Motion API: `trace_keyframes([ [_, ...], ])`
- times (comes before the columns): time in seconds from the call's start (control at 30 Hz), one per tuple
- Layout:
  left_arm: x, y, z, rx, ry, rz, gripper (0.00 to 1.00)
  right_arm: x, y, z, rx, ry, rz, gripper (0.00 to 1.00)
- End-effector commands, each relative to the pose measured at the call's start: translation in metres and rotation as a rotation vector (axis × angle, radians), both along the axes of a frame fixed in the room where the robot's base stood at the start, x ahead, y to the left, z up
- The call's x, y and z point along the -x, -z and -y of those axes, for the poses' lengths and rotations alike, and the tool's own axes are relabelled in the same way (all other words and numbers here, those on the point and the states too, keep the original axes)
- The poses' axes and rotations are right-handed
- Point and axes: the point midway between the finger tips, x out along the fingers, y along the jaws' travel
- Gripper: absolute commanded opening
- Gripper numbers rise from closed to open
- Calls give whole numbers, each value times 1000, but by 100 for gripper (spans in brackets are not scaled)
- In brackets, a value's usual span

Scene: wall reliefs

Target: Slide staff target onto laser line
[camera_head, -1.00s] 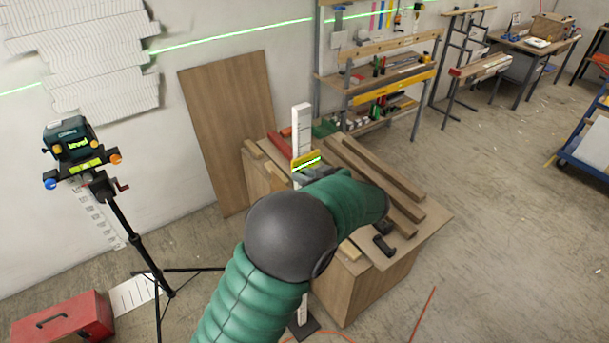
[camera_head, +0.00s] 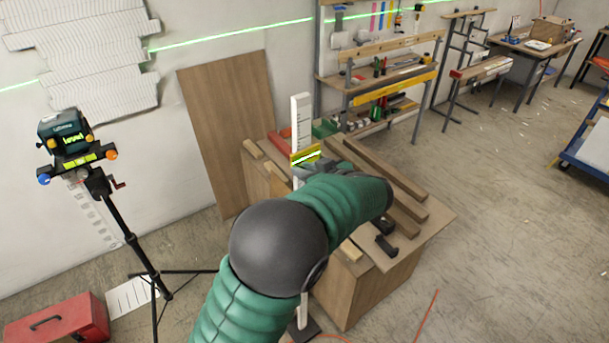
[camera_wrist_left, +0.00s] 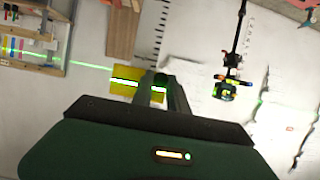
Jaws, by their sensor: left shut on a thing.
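A white graduated staff (camera_head: 301,118) stands upright beside the workbench. A yellow target (camera_head: 304,155) sits on it below its top, with a bright green stripe across its face. My left gripper (camera_head: 304,168) is at the target, shut on it; my green arm hides part of the fingers and the lower staff. A green laser line (camera_head: 230,36) runs along the wall. My right gripper is not in view.
The laser level (camera_head: 66,136) stands on a black tripod (camera_head: 135,240) at left. A workbench (camera_head: 425,218) with timber strips and a black clamp is close to my arm's right. A red toolbox (camera_head: 62,322) lies at lower left.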

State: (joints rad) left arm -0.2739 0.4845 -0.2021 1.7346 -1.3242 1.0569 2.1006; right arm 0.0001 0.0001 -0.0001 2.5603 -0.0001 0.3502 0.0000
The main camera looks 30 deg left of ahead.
Motion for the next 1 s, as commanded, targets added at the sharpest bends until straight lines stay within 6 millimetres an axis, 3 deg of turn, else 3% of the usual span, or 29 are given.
trace_keyframes([
  [0.13, 0, -1, 1, 1, 2, 0, 0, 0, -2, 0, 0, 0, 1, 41],
  [0.17, 0, -1, 1, 1, 2, 0, 21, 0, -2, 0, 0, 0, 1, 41],
  [0.33, 0, -1, 1, 1, 2, 0, 41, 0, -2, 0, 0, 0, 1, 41],
  [0.67, 1, -2, 4, 0, 3, 1, 41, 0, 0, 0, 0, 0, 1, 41],
  [0.77, 5, -6, 17, 2, 5, 4, 41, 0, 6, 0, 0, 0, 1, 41],
  [1.0, 29, -30, 75, 3, 6, 5, 41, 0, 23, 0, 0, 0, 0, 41],
])
